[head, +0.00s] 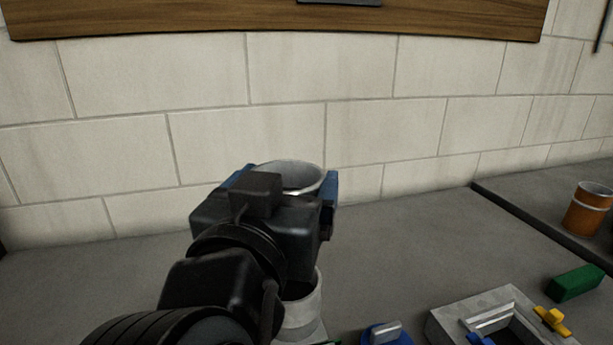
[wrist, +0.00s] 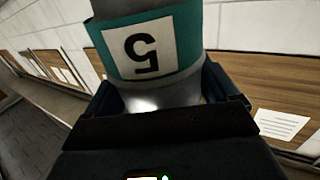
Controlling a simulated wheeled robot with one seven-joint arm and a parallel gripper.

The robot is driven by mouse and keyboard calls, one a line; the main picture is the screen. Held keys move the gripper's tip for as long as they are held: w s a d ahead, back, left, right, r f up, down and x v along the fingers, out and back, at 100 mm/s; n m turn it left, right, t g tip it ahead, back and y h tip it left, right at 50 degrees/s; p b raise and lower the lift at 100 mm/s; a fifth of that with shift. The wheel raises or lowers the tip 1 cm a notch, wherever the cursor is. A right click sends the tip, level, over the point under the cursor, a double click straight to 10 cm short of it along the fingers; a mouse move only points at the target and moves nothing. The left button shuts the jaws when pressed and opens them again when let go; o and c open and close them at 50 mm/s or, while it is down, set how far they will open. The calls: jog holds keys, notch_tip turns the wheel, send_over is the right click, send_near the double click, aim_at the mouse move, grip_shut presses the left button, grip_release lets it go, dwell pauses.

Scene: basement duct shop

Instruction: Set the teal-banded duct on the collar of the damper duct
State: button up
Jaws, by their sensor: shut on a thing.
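The teal-banded duct (wrist: 180,45) is held in my gripper (wrist: 163,88). In the wrist view it has a teal band and a white label with a black 5, upside down in the picture. In the head view its open grey rim (head: 292,168) shows between the blue fingers of my gripper (head: 286,184), but the arm hides its band. A pale round duct (head: 305,312) stands on the bench below and appears to be the damper duct's collar. My arm hides much of it. The held duct's bottom and any gap to the collar are hidden.
To the right are a blue part with a grey handle (head: 387,333), a grey box (head: 445,322) with a yellow piece (head: 553,319), and a green block (head: 575,283). An orange can (head: 588,208) stands beyond a dark bench edge. The block wall (head: 300,100) is behind; bench space at left is clear.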

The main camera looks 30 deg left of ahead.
jog(key=shift+f+b, duration=1.85)
jog(key=shift+f, duration=0.8)
jog(key=shift+s+f+b, duration=0.1)
jog(key=shift+f+b, duration=0.45)
jog(key=shift+b, duration=0.05)
jog(key=o, duration=1.3)
jog(key=v, duration=1.1)
jog(key=shift+f, duration=0.1)
